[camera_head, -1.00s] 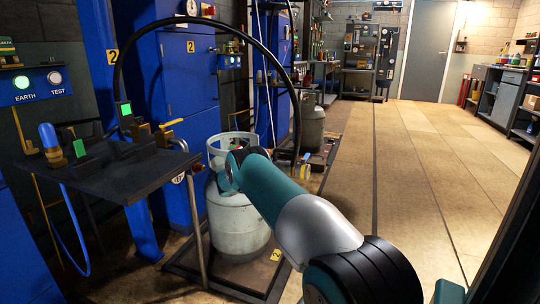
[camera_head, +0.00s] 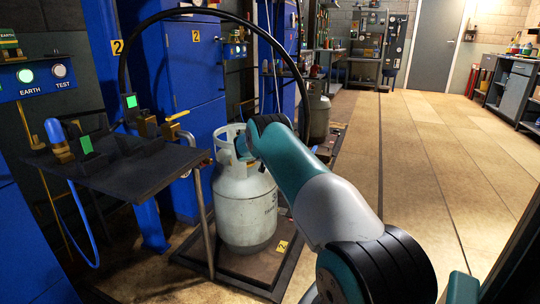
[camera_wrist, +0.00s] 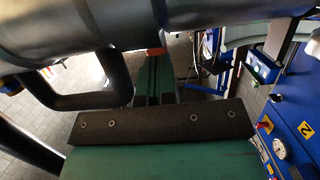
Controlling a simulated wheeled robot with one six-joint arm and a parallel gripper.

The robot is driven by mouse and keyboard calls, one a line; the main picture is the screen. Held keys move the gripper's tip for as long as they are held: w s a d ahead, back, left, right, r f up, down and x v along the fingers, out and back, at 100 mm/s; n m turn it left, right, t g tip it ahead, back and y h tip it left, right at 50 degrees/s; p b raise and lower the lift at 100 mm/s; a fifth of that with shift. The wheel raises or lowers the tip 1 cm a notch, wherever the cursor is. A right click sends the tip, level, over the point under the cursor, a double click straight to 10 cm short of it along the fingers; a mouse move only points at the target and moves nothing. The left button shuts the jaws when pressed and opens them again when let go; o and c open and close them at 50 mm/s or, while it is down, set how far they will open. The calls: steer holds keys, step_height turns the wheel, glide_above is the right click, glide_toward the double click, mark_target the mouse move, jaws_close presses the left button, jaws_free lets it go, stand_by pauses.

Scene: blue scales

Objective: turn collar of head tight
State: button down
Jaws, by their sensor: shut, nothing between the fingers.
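A pale grey gas cylinder (camera_head: 246,215) stands upright in the head view. The black hose (camera_head: 165,17) arches over to its top. My arm's wrist covers the valve area there, so the head and its collar cannot be made out in that view. In the wrist view, my gripper (camera_wrist: 154,70) is shut, with nothing seen between its narrow dark fingers. A grey metal body (camera_wrist: 75,30) with a dark loop-shaped handle (camera_wrist: 88,97) crosses close in front of the fingers. I cannot tell whether they touch it, or which part is the collar.
The cylinder stands on a low platform (camera_head: 233,277). A dark shelf (camera_head: 110,170) with green-marked fittings is at the left. Blue cabinets (camera_head: 190,75) stand behind. A gauge (camera_wrist: 279,148) shows in the wrist view. The floor (camera_head: 425,165) to the right is clear.

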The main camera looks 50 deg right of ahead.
steer(key=shift+s+d, duration=0.15)
steer(key=shift+d, duration=0.2)
stand_by(0.3)
steer(key=a+r+p, duration=0.2)
steer(key=p, duration=0.1)
steer(key=a+r+p, duration=0.1)
steer(key=shift+s+a+r, duration=0.1)
steer(key=shift+s, duration=0.2)
steer(key=s+a+r+p, duration=0.2)
steer(key=a+r, duration=0.3)
steer(key=a, duration=0.3)
